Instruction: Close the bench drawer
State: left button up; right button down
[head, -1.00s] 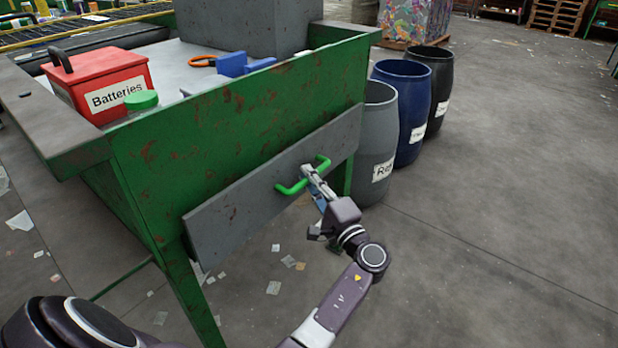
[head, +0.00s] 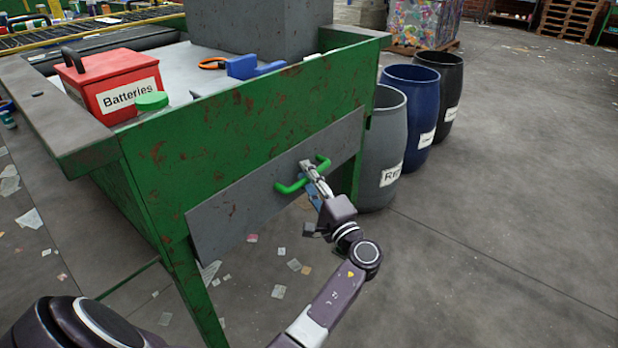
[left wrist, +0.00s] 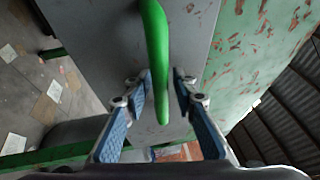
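The bench drawer shows as a grey front panel (head: 240,203) on the green, rust-marked bench (head: 225,130). The panel sits close to the bench face; I cannot tell whether a small gap is left. Its green bar handle (head: 290,187) sticks out near the middle. My left gripper (head: 308,170) is at the handle in the head view. In the left wrist view the handle (left wrist: 155,50) runs between the two fingertips (left wrist: 162,80), which stand apart with space around the bar. My right gripper is not in view.
A red Batteries box (head: 115,85), a green lid (head: 151,101) and a blue object (head: 250,67) are on the bench top. Grey (head: 382,150), blue (head: 410,115) and black (head: 440,90) barrels stand right of the bench. Paper scraps litter the floor; the right side is open.

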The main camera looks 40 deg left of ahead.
pick_arm(q)
jog(key=v, duration=0.7)
jog(key=shift+d, duration=0.2)
jog(key=shift+s+f, duration=0.1)
jog(key=shift+s, duration=0.05)
dwell(0.4)
